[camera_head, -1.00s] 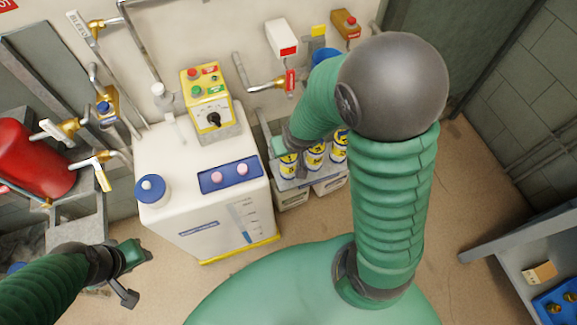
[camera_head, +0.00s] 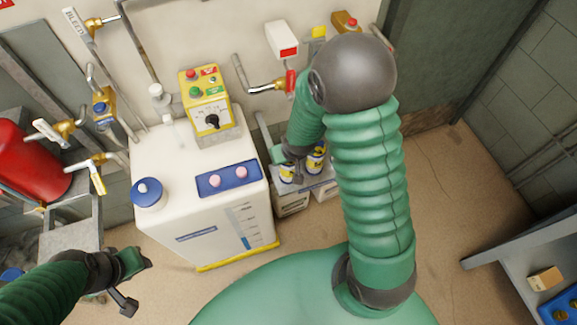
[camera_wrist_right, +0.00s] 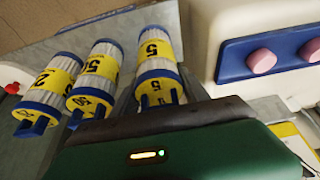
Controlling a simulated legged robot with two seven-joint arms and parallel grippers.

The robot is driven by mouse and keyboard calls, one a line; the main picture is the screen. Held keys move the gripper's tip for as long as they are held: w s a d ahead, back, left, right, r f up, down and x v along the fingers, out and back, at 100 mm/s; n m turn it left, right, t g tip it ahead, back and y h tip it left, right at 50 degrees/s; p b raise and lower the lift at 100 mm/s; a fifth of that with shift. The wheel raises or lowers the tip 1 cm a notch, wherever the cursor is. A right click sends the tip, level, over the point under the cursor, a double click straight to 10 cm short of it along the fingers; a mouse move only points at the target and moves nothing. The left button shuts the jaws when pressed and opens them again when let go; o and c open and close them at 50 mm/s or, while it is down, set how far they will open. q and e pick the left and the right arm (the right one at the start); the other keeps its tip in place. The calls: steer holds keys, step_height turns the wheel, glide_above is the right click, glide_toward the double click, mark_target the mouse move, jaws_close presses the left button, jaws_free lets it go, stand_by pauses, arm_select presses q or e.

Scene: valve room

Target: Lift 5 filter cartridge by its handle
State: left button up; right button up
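In the right wrist view, three white pleated filter cartridges with blue ends and yellow labels stand in a row. The right one is the 5 cartridge (camera_wrist_right: 155,48); its blue handle (camera_wrist_right: 158,95) is close to my right gripper. The middle one appears to read 50 (camera_wrist_right: 98,68), the left one 2 (camera_wrist_right: 50,80). My right gripper (camera_head: 284,157) is at the cartridges in the head view, partly hidden by my arm; its fingertips are not clear in either view. My left gripper (camera_head: 133,283) is open and empty at the lower left, away from the cartridges.
A white tank (camera_head: 195,200) with a yellow control box (camera_head: 207,103) stands just left of the cartridges. Their grey stand (camera_head: 290,200) is by the wall. A grey bench (camera_head: 530,255) is at right. The floor between is clear.

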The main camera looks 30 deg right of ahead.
steer(key=shift+a, duration=0.2)
steer(key=c, duration=0.7)
steer(key=shift+d, duration=0.1)
steer(key=shift+c, duration=0.9)
steer(key=shift+d, duration=0.15)
